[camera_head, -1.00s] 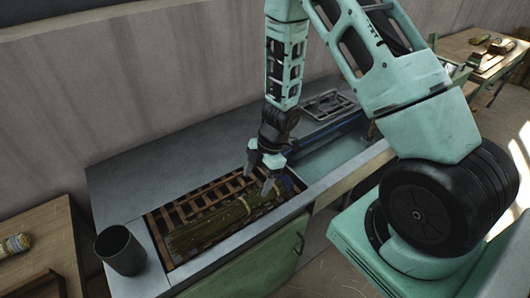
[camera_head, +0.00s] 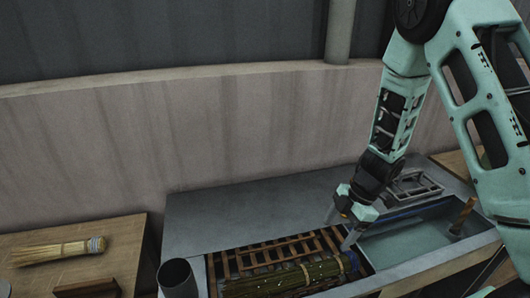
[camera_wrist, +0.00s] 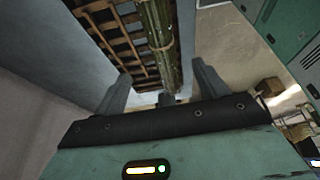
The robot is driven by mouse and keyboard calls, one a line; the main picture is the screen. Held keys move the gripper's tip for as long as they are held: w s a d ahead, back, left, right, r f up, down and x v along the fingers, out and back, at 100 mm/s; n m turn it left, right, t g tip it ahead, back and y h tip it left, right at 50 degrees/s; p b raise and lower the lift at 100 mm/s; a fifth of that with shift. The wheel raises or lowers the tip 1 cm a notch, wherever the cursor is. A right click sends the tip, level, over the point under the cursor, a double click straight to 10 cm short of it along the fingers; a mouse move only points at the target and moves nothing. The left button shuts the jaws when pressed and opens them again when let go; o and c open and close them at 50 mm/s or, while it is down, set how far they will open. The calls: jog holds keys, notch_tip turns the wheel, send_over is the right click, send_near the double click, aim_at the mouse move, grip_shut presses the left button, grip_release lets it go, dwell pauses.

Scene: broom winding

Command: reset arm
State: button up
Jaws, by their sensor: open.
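My gripper (camera_head: 341,228) is open and empty, pointing down over the right end of a green bristle bundle (camera_head: 285,279). The bundle lies on a wooden slatted rack (camera_head: 255,255) set into the grey worktop. In the wrist view my two fingers (camera_wrist: 160,80) stand wide apart. The bundle (camera_wrist: 158,38) stretches away beyond them with a pale tie around it. One fingertip looks close to the bundle's end in the head view; I cannot tell whether it touches.
A dark cup (camera_head: 177,278) stands left of the rack. A finished-looking straw broom head (camera_head: 60,251) lies on the left wooden table (camera_head: 115,262). A basin (camera_head: 415,240) with a wooden-handled tool (camera_head: 463,215) and a metal frame (camera_head: 415,187) are at right. The worktop's back is clear.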

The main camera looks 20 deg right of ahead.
jog(key=w+a+r+m+t+h+b, duration=0.3)
jog(key=w+a+r+m+t, duration=0.15)
jog(key=a+r, duration=0.45)
jog(key=s+a+r+m+g+b, duration=0.1)
jog(key=s+a, duration=0.3)
jog(key=s, duration=0.8)
jog(key=s+a+r+m+g+b, duration=0.2)
jog(key=s+a+m+g, duration=0.1)
jog(key=s, duration=0.9)
jog(key=shift+s+a+m+h, duration=0.3)
jog(key=shift+a+m+h, duration=0.1)
jog(key=shift+a+m, duration=0.5)
